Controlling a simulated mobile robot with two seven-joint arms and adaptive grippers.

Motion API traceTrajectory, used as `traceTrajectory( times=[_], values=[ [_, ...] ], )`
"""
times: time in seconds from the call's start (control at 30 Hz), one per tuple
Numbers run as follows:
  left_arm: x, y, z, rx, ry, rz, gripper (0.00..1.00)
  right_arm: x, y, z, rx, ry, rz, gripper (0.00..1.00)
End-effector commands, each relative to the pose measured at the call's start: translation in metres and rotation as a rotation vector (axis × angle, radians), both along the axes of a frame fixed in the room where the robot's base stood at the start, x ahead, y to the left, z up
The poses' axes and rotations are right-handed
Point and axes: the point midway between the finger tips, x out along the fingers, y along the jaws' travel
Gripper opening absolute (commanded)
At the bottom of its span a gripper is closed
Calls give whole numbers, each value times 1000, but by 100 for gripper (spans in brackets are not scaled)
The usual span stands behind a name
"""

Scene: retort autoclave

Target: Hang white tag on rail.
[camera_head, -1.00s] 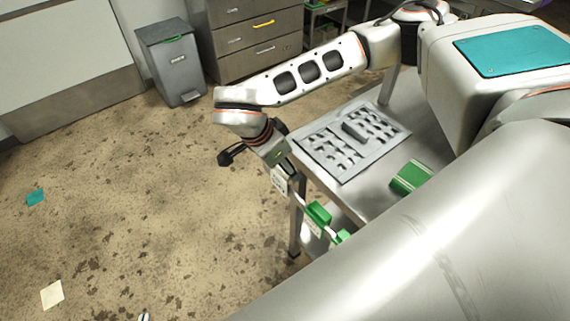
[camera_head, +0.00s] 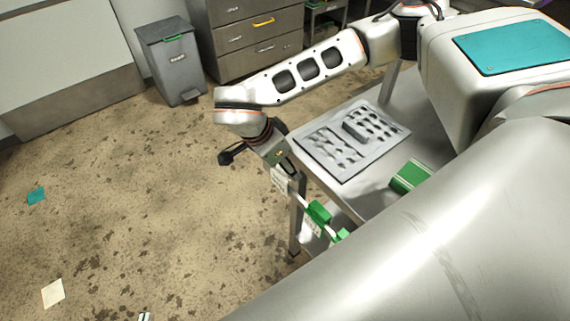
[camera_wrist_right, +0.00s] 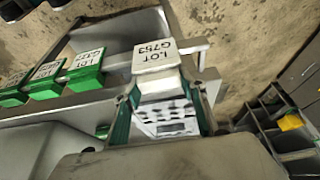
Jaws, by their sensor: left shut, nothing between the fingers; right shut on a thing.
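The white tag (camera_wrist_right: 153,60), marked LOT G753, is between the green-sided fingers of my right gripper (camera_wrist_right: 165,100), which is shut on it. In the head view the white tag (camera_head: 279,180) is at the tip of a downward-pointing gripper (camera_head: 286,168), by the far end of the rail. The rail (camera_wrist_right: 88,101) runs along the table's side. Several green tags sit on it left of the white one, the nearest (camera_wrist_right: 86,70) a small gap away. I cannot tell whether the white tag touches the rail. I cannot make out a separate left gripper.
The steel table (camera_head: 350,190) carries a grey slotted tray (camera_head: 345,165) and a green block (camera_head: 410,177). A grey bin (camera_head: 172,65) and drawers (camera_head: 250,45) stand farther back. The floor left of the table is largely open, with a teal and a pale scrap on it.

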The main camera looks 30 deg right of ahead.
Motion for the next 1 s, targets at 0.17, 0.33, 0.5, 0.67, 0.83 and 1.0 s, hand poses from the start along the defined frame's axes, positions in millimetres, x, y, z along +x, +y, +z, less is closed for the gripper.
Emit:
traceTrajectory(
  times=[0.17, 0.33, 0.5, 0.67, 0.83, 1.0],
  values=[
    [0, 0, 1, -1, -2, 0, 0, 0, 0, 0, 0, 1, 0, 26],
    [1, 0, 2, -2, -4, 1, 0, 0, 0, -1, 0, 1, 0, 26],
    [1, -1, 0, -2, -4, 0, 0, 0, 0, -3, 0, 1, 0, 26],
    [1, -1, -2, -2, -4, 0, 0, 0, 0, -6, 0, 1, 0, 26],
    [1, -1, -4, -2, -4, 0, 0, 0, 0, -9, 0, 1, 1, 26],
    [1, -1, -6, -2, -3, 0, 0, 0, 0, -12, 0, 1, 1, 26]
  ],
)
